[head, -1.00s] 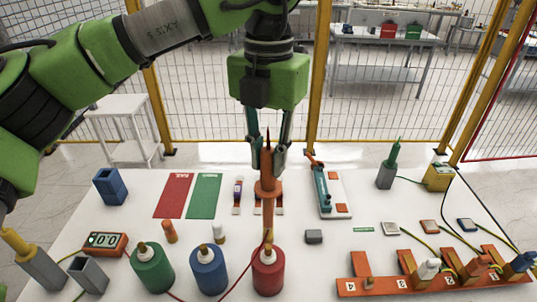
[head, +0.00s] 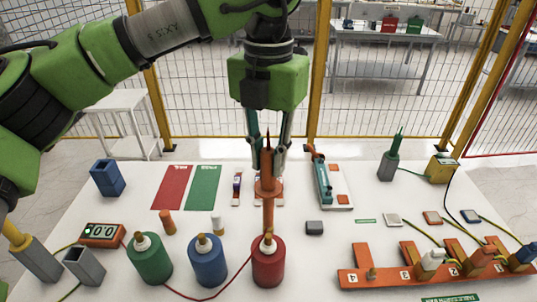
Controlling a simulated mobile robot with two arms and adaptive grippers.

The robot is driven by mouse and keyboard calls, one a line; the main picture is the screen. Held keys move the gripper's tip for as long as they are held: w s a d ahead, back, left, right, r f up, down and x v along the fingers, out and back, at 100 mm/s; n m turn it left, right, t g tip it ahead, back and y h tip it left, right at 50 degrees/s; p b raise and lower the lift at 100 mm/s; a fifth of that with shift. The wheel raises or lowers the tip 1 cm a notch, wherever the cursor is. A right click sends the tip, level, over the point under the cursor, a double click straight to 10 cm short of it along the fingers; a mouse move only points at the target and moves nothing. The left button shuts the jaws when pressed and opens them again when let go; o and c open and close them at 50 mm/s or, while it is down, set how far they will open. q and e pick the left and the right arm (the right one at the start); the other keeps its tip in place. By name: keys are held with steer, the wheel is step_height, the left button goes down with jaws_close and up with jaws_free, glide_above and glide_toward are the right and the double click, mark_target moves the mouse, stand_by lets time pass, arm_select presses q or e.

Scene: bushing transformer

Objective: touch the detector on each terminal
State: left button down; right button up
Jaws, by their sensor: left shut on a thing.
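My left gripper (head: 267,157) is shut on an orange detector probe (head: 267,190), held upright with its pointed end up. The probe's lower end is over the top of the red bushing (head: 268,264); whether it touches the terminal there I cannot tell. To the left stand the blue bushing (head: 208,264) and the green bushing (head: 149,262), each with a pale top and a small terminal. My right gripper is not in view.
An orange rack (head: 385,277) with numbered labels and cables is at the right front. A green probe (head: 397,145) stands in a grey holder (head: 387,168). Red (head: 173,188) and green mats lie at the back left. Grey (head: 84,266) and blue holders (head: 108,179) stand left.

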arm_select(q)
steer(key=shift+f, duration=0.25)
steer(key=shift+f+b, duration=0.8)
steer(key=shift+b, duration=0.05)
steer(key=shift+f+b, duration=0.4)
steer(key=shift+f, duration=0.05)
stand_by(0.9)
stand_by(0.6)
steer(key=shift+r+p, duration=3.55)
steer(key=shift+r, duration=1.55)
steer(key=shift+s+f, duration=0.1)
